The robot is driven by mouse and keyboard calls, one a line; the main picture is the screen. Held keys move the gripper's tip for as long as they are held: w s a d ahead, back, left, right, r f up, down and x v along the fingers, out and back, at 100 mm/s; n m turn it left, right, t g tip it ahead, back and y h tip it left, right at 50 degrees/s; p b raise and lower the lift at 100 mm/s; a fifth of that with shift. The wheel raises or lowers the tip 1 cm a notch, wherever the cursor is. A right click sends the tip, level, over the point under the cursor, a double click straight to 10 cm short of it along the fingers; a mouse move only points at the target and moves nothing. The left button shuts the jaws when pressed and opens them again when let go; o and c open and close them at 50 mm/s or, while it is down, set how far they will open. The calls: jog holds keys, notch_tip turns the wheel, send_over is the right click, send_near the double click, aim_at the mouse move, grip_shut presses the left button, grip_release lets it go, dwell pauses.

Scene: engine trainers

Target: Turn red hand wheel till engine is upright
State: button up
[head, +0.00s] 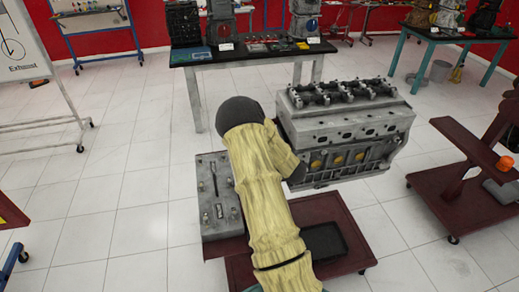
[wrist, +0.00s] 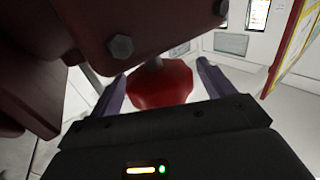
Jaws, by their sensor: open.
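The grey engine (head: 345,128) hangs on its stand in the middle of the head view, with the valve gear on its top side. It looks close to upright, but I cannot tell its exact tilt. The red hand wheel (wrist: 160,86) shows in the wrist view, on a short shaft under a dark red bracket (wrist: 120,35). My gripper (wrist: 160,72) is open, with one purple finger on each side of the wheel. I cannot tell whether the fingers touch it. In the head view my arm hides the wheel and gripper.
The dark red stand base (head: 345,238) with a black tray (head: 323,241) lies below the engine. A grey cylinder head (head: 217,195) is at its left. A black workbench (head: 250,54) stands behind. Another red stand (head: 455,195) is at right.

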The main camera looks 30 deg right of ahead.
jog(key=b+v, duration=0.4)
jog(key=v, duration=1.3)
jog(key=shift+b, duration=0.3)
jog(key=w+a+m+g+h+p, duration=0.1)
jog(key=w+a+m+g+h, duration=0.2)
jog(key=w+a+g+h, duration=0.3)
jog(key=s+a+r+g+p, duration=0.1)
jog(key=s+a+g, duration=0.7)
jog(key=s+a, duration=0.8)
jog(key=shift+s+a+m+g, duration=0.3)
jog(key=shift+s+a, duration=0.05)
jog(key=shift+s, duration=0.05)
jog(key=shift+r, duration=0.1)
